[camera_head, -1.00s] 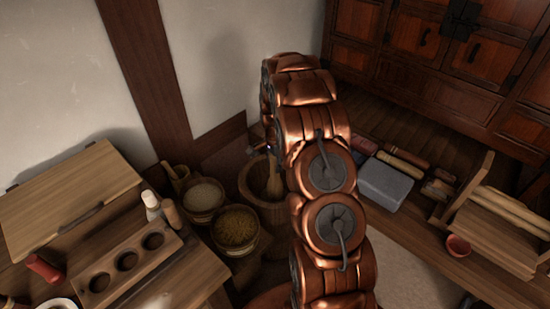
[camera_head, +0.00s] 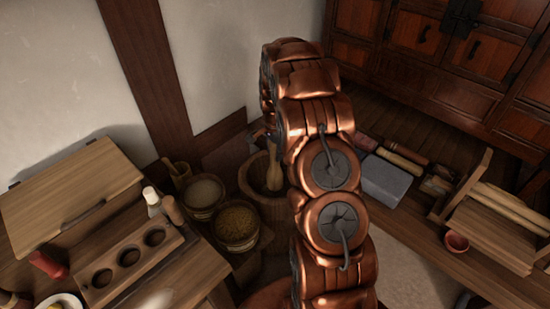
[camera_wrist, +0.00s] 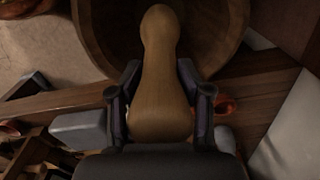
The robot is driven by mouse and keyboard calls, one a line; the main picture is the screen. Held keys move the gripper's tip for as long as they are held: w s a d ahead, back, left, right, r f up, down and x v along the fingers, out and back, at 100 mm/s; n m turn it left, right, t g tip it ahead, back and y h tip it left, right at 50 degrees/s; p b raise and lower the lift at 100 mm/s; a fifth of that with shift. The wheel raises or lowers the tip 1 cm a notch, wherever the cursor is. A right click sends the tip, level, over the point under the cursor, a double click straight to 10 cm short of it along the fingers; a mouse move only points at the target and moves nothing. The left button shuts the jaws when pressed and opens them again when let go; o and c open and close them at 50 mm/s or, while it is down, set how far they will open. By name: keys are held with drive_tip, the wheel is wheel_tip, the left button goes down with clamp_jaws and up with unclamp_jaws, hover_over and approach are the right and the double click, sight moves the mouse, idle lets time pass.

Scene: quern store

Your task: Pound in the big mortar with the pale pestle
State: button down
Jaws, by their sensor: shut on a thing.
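The pale pestle (camera_wrist: 160,75) runs up the middle of the wrist view, its rounded narrow end over the inside of the big mortar (camera_wrist: 236,38). My gripper (camera_wrist: 159,88) is shut on the pestle, one finger on each side. In the head view the pestle (camera_head: 274,174) stands nearly upright within the rim of the wooden mortar (camera_head: 247,183). My copper arm hides the mortar's right side and my gripper there. I cannot tell whether the pestle touches the mortar's floor.
A tub of pale grain (camera_head: 204,194) and a tub of golden grain (camera_head: 236,226) stand close left of the mortar. A bench with a holed block (camera_head: 128,262) is at the left. A grey stone block (camera_head: 386,181) and a wooden rack (camera_head: 497,232) are at the right.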

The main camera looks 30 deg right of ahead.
wheel_tip(320, 180, up, 3)
drive_tip(key=shift+r, duration=0.15)
drive_tip(key=shift+f+b, duration=0.5)
drive_tip(key=shift+f, duration=3.6)
wheel_tip(320, 180, up, 8)
drive_tip(key=shift+r+p, duration=0.1)
drive_tip(key=shift+p, duration=0.55)
